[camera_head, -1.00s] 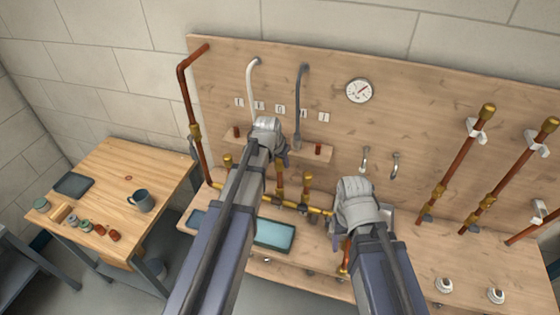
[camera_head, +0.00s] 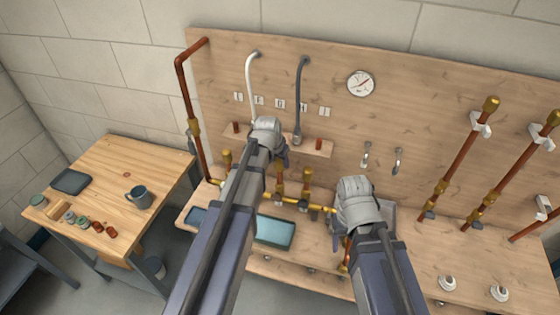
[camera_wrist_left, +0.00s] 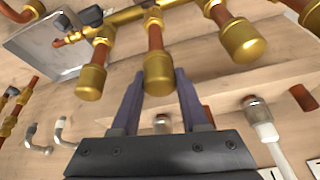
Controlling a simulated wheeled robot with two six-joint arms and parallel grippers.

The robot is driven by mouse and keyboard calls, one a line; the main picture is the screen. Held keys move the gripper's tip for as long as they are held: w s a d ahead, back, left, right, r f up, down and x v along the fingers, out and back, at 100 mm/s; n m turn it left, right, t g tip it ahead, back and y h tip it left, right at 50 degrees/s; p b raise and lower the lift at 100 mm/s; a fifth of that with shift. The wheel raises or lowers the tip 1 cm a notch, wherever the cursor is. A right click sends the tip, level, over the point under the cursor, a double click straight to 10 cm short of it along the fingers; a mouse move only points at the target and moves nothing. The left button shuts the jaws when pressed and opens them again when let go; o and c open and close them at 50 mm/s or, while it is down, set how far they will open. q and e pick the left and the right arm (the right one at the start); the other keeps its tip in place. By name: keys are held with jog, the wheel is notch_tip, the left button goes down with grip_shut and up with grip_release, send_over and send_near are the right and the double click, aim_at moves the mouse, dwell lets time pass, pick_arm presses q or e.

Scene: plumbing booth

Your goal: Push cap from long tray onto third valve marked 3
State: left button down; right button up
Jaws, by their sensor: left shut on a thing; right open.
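My left gripper (camera_head: 281,160) reaches to the row of short upright copper valve pipes on the bench. In the left wrist view its two dark fingers (camera_wrist_left: 160,84) stand on both sides of a brass cap (camera_wrist_left: 160,71), shut on it. This cap tops a copper pipe (camera_wrist_left: 155,35), the third from the left in the head view; I cannot tell how far down it sits. Neighbouring brass-topped pipes (camera_wrist_left: 92,80) (camera_wrist_left: 243,40) stand on either side. My right gripper (camera_head: 340,222) is low near the manifold's right end, open, with its fingertips mostly hidden. A long wooden tray (camera_head: 310,148) is fixed to the board.
A teal tray (camera_head: 290,242) lies on the bench below. Tall copper pipes (camera_head: 462,155) occupy the right side. A side table (camera_head: 100,175) holds a mug (camera_head: 138,196).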

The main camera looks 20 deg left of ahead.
aim_at(279, 161)
pick_arm(q)
jog(key=shift+f+b, duration=0.9)
jog(key=shift+f, duration=0.1)
jog(key=shift+r, duration=0.1)
jog(key=shift+c, duration=1.7)
grip_release()
jog(key=p+v, duration=0.7)
jog(key=shift+s+r, duration=0.15)
jog(key=shift+r, duration=0.25)
